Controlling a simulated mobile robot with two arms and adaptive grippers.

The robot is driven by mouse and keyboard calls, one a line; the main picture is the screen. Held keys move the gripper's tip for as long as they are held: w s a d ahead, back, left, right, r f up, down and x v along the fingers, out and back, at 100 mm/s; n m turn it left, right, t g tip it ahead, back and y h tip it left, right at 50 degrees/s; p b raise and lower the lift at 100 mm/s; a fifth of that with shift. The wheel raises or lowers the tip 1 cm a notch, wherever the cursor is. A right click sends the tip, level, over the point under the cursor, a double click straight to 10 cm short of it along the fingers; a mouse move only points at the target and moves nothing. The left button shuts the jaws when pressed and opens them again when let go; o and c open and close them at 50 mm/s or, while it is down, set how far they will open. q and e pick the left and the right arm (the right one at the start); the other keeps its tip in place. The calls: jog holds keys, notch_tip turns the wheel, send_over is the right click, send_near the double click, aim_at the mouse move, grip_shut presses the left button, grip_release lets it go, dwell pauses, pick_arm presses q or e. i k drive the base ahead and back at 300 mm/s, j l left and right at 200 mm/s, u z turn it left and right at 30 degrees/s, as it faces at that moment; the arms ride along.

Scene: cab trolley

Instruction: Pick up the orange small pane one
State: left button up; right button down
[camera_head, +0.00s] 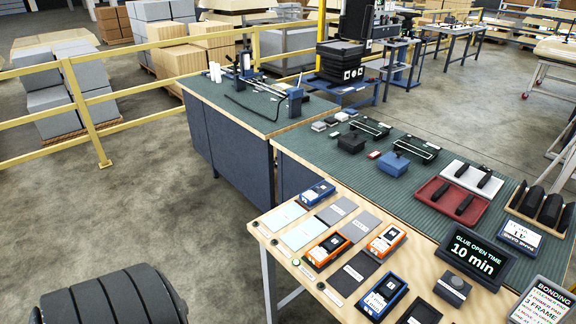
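Two orange-edged flat pieces with dark and white tops lie on the light wooden table: a left one (328,250) and a right one (387,241). Their labels are too small to read, so I cannot tell which is small pane one. Similar blue-edged pieces lie near them, one at the back (318,192) and one at the front (383,296). The orange pieces lie apart, with dark flat plates (354,272) between and around them.
Pale plates (283,215) lie along the wooden table's left side. A "GLUE OPEN TIME 10 min" display (472,256) stands at the right. Behind is a green-matted bench (330,150) with trays and blocks. A dark ribbed object (110,300) fills the lower left.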

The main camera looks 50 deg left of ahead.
aim_at(322, 253)
jog(key=u, duration=1.4)
